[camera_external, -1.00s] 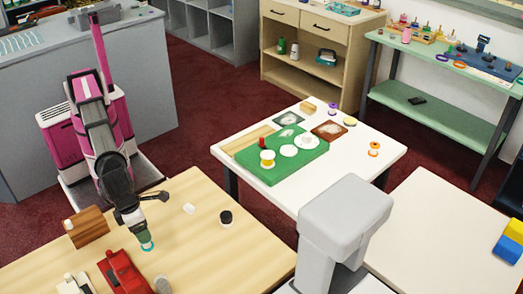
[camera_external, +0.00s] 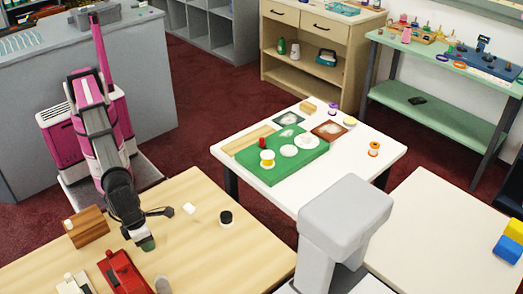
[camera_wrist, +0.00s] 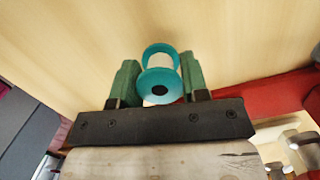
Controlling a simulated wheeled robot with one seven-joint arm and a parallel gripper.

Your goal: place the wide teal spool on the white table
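The teal spool (camera_wrist: 160,88) is between the two green fingers of my gripper (camera_wrist: 160,78) in the wrist view. Its near flange has a dark centre hole, and its far flange shows beyond. The fingers lie close against its sides, but whether they press on it is unclear. In the external view my gripper (camera_external: 147,243) is low over the pale wooden table (camera_external: 220,258), and the spool is hidden there. A white table (camera_external: 345,178) in the middle bears a green mat (camera_external: 285,170). A second white-topped table (camera_external: 440,225) stands at the right.
Near my gripper are a brown wooden block (camera_external: 87,227), a red object (camera_external: 122,272), a small white piece (camera_external: 190,208) and a black-topped spool (camera_external: 226,217). The middle table also holds an orange spool (camera_external: 374,149). Its front right is clear. A grey post (camera_external: 345,215) stands in front.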

